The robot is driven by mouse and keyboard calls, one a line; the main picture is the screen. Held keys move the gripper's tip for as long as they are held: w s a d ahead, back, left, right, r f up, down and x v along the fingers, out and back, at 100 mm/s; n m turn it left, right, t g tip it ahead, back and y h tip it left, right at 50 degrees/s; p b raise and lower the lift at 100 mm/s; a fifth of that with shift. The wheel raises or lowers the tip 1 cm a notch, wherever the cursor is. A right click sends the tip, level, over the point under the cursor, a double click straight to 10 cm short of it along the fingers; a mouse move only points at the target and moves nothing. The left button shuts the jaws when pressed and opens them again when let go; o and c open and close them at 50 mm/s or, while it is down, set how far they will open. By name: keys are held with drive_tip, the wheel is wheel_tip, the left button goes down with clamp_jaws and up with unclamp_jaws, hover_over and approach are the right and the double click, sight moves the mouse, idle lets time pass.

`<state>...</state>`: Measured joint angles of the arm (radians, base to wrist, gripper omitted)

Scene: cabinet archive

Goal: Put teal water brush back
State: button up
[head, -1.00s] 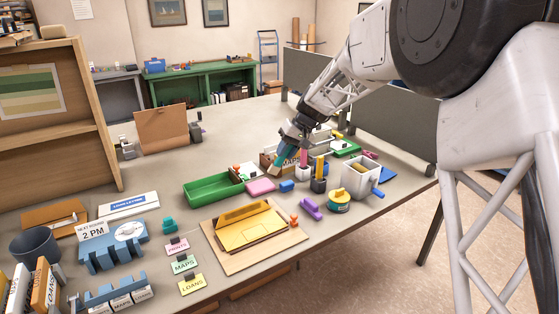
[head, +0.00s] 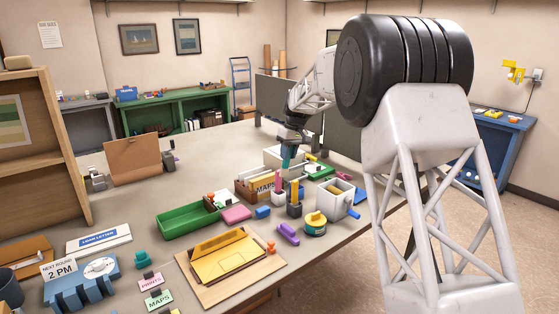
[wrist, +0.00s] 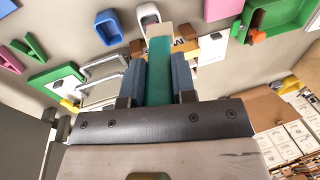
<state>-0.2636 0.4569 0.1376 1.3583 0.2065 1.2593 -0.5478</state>
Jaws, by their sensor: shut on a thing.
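My gripper (head: 291,138) is shut on the teal water brush (head: 286,159), which hangs nearly upright with its pale end down. In the head view it is over the area of the MAPS box (head: 264,187) and the small cups. In the wrist view the teal brush (wrist: 159,70) lies between the two blue-grey fingers, its pale tip pointing away from my gripper. A white cup (head: 278,198) with a pink item and a dark cup (head: 294,210) with a yellow item stand close below. The brush seems clear of them, but its exact height is hard to tell.
A white bin (head: 334,202) with a blue handle stands right of the cups. Grey panels (head: 338,131) stand behind.

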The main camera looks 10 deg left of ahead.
drive_tip(key=w+d+f+t+h, duration=0.1)
drive_tip(key=w+d+h, duration=0.1)
drive_tip(key=w, duration=0.5)
drive_tip(key=shift+w+d+f+n, duration=0.25)
drive_tip(key=shift+d+f+n, duration=0.1)
drive_tip(key=shift+d, duration=0.2)
drive_tip(key=shift+f, duration=2.8)
drive_tip(key=shift+f, duration=0.1)
drive_tip(key=shift+f, duration=2.2)
drive_tip(key=o, duration=1.8)
drive_tip(key=shift+r, duration=0.15)
